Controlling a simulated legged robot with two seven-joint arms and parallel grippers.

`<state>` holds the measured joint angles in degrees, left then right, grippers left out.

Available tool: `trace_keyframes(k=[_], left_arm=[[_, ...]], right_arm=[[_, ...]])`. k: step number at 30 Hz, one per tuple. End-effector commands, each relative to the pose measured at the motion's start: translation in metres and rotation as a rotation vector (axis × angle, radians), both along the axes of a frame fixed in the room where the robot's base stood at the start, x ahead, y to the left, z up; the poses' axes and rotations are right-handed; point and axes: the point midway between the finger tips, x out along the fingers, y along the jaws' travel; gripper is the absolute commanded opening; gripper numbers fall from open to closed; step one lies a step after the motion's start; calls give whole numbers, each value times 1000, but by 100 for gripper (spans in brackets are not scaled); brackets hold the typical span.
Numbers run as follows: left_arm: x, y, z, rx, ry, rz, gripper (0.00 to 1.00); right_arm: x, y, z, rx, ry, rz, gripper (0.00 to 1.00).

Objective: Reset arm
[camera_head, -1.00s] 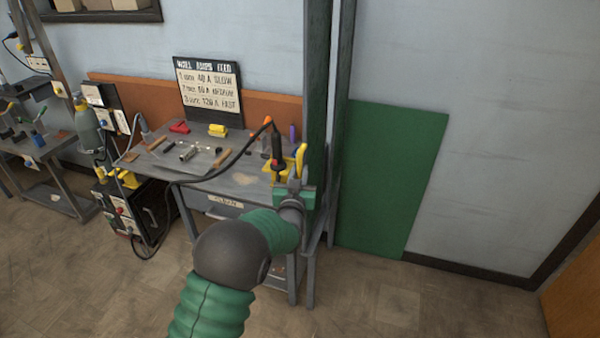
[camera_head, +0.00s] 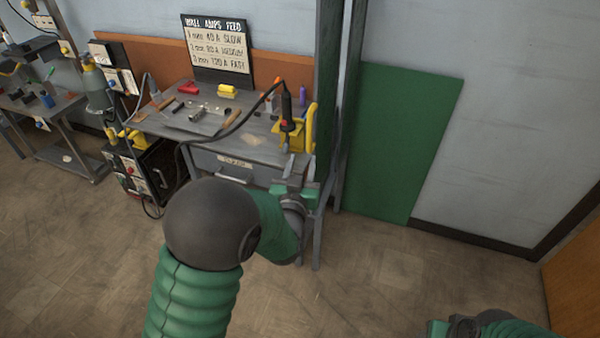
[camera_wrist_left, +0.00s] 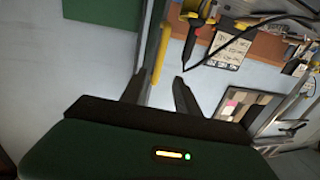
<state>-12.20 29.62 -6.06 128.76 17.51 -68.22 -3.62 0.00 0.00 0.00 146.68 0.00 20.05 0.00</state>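My left gripper (camera_head: 298,168) is in front of the right end of the grey workbench (camera_head: 240,150). In the left wrist view its two dark fingers (camera_wrist_left: 158,88) stand apart with nothing clearly held. A black and orange welding torch (camera_head: 287,105) with a cable sits upright at the bench's right end, beside a yellow holder (camera_head: 309,127). Both also show past the fingertips in the left wrist view, the torch (camera_wrist_left: 196,20) and the holder (camera_wrist_left: 160,50). Part of my right arm and gripper (camera_head: 462,328) shows at the bottom right edge; its fingers cannot be made out.
A sign board (camera_head: 218,50) stands at the back of the bench among small tools. A welding machine (camera_head: 142,170) stands left of the bench. A green panel (camera_head: 405,145) leans on the wall at right. The floor in front is clear.

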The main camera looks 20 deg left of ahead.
Motion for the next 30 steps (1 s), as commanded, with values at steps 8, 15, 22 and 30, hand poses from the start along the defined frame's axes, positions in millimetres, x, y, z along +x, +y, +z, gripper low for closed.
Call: trace_keyframes(k=[8, 15, 22, 30], left_arm=[[-35, -6, 0, 0, -1, -1, 38], [-35, -6, 0, 1, 0, -1, 38], [-36, -6, 0, -4, 17, -4, 38], [-95, -13, -38, -104, 574, -101, 38]], right_arm=[[0, 0, -2, 0, 0, 0, 56], [0, 0, -1, 0, 0, 0, 56], [0, 0, 1, 0, 0, 0, 56], [0, 0, 45, 0, 0, 0, 56]])
